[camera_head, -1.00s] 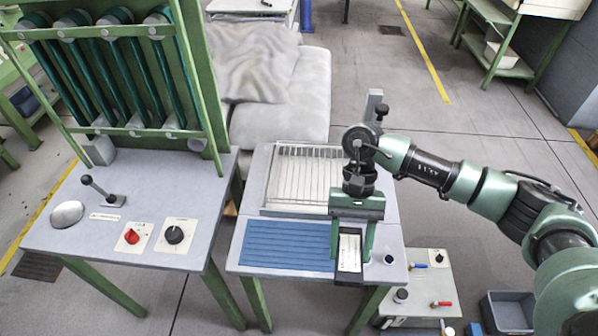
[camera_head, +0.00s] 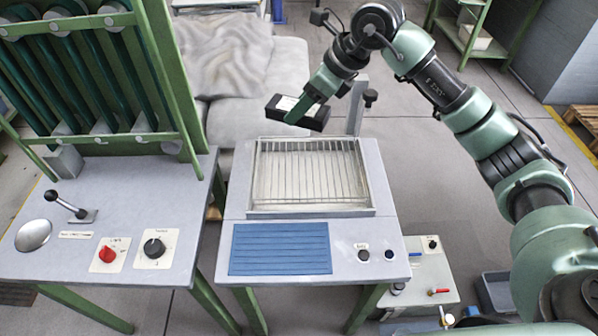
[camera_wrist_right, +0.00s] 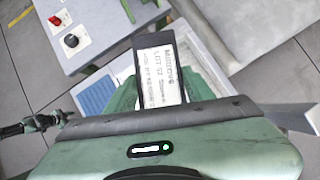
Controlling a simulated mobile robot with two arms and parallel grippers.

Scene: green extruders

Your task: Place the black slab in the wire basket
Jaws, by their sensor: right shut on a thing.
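The black slab (camera_head: 313,119) with a white label is held in my right gripper (camera_head: 303,112), which is shut on it. In the head view it hangs in the air above the back edge of the wire basket (camera_head: 262,200). The wire basket is shallow and looks empty, set in the grey table. In the right wrist view the slab (camera_wrist_right: 158,62) sticks out ahead of the gripper, its printed label facing the camera. Part of the basket's rim (camera_wrist_right: 192,45) shows behind it.
A blue ribbed mat (camera_head: 280,249) and two round knobs lie on the table in front of the basket. An upright grey post (camera_head: 356,105) stands at the basket's back right. A green-framed extruder table (camera_head: 125,200) with knobs and a lever stands to the left.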

